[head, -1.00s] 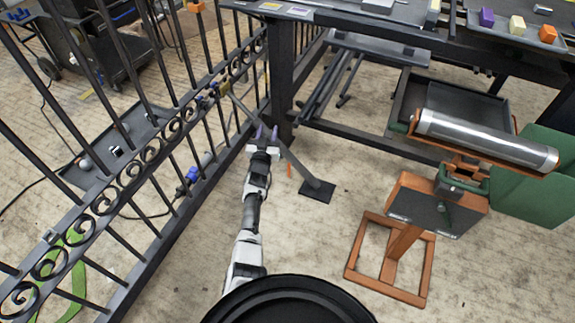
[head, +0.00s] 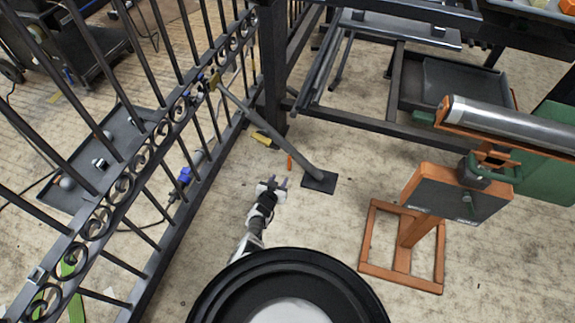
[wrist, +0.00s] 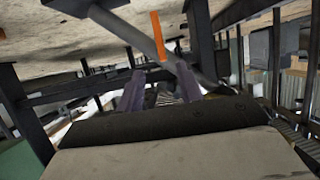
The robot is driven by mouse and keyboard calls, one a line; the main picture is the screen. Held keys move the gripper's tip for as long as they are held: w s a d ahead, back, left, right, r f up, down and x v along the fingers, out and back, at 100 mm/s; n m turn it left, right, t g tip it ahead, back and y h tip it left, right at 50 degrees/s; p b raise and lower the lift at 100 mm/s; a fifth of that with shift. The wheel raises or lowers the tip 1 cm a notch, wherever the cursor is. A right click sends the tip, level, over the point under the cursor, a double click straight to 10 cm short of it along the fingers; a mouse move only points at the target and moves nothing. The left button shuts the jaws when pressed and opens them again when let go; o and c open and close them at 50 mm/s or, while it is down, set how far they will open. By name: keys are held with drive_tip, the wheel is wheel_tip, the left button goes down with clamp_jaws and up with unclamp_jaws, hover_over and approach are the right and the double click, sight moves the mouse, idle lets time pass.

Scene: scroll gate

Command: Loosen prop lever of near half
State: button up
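A grey prop bar (head: 262,125) slopes from the scrollwork gate (head: 150,150) down to a dark square foot plate (head: 319,182) on the floor. A small orange lever-like piece (head: 290,162) shows beside the bar's lower part; I cannot tell how it is joined. It also shows in the wrist view (wrist: 161,36), close to the bar (wrist: 125,30). My gripper (head: 273,184) is on the near side of the bar, left of the foot plate and apart from the orange piece. Its two purple fingers (wrist: 160,88) are spread with nothing seen between them.
A dark post (head: 272,75) stands at the gate's end, with a yellow piece (head: 262,138) near its foot. An orange stand (head: 405,235) with a metal roller (head: 510,125) is at the right. A dark tray (head: 75,180) lies beyond the gate.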

sight(289, 163)
drive_tip(key=b+x, duration=1)
drive_tip(key=b, duration=0.1)
drive_tip(key=shift+w+f, duration=0.1)
drive_tip(key=shift+f, duration=0.25)
drive_tip(key=shift+r+b+x, duration=0.25)
drive_tip(key=shift+b+x, duration=1)
drive_tip(key=shift+c, duration=0.3)
clamp_jaws()
